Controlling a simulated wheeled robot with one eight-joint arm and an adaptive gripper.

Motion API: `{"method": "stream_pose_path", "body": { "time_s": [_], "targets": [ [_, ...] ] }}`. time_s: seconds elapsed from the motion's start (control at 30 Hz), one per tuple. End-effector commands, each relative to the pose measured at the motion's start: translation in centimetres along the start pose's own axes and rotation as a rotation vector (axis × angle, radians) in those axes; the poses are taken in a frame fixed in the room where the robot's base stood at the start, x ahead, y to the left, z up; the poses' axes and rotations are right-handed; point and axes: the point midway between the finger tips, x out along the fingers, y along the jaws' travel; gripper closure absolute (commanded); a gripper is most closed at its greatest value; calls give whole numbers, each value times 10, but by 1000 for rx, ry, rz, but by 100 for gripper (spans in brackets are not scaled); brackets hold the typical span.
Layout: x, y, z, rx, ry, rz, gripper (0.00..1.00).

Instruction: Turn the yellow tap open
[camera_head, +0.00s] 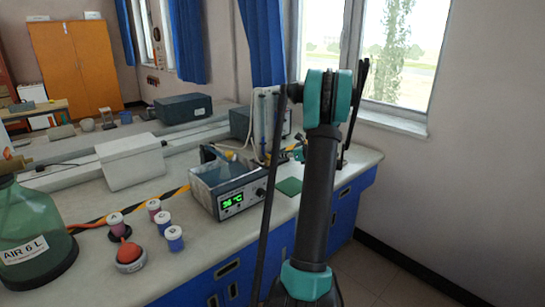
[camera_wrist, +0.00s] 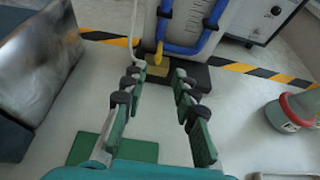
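The yellow tap (camera_wrist: 159,53) shows in the wrist view as a small upright yellow piece at the foot of a stand with blue tubing (camera_wrist: 195,35). My gripper (camera_wrist: 158,76) is open, with its two green and black fingers well apart and nothing between them. The tap lies just past the fingertips, roughly in line with the gap; no contact is visible. In the head view my arm reaches over the bench and my gripper (camera_head: 298,153) is small and partly hidden near the stand (camera_head: 266,112). I cannot pick out the tap clearly there.
A grey instrument with a green display (camera_head: 232,200) stands left of my arm. A green mat (camera_head: 289,186) lies on the bench. Several small jars (camera_head: 174,238), a round red-and-grey item (camera_head: 130,258) and a green bottle (camera_head: 33,235) stand farther left. Window and wall are behind.

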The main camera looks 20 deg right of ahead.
Motion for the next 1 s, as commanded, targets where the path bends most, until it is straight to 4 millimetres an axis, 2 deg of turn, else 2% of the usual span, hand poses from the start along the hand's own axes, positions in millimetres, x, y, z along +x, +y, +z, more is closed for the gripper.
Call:
{"method": "stream_pose_path", "body": {
  "time_s": [0.1,0.3,0.5,0.9,1.0],
  "targets": [
    [26,1,0,-3,1,2,72],
    [62,1,0,-2,0,3,72],
    [84,1,0,-2,0,1,72],
    [91,1,0,-2,1,1,72],
    [91,1,0,-2,1,0,83]
  ]
}}
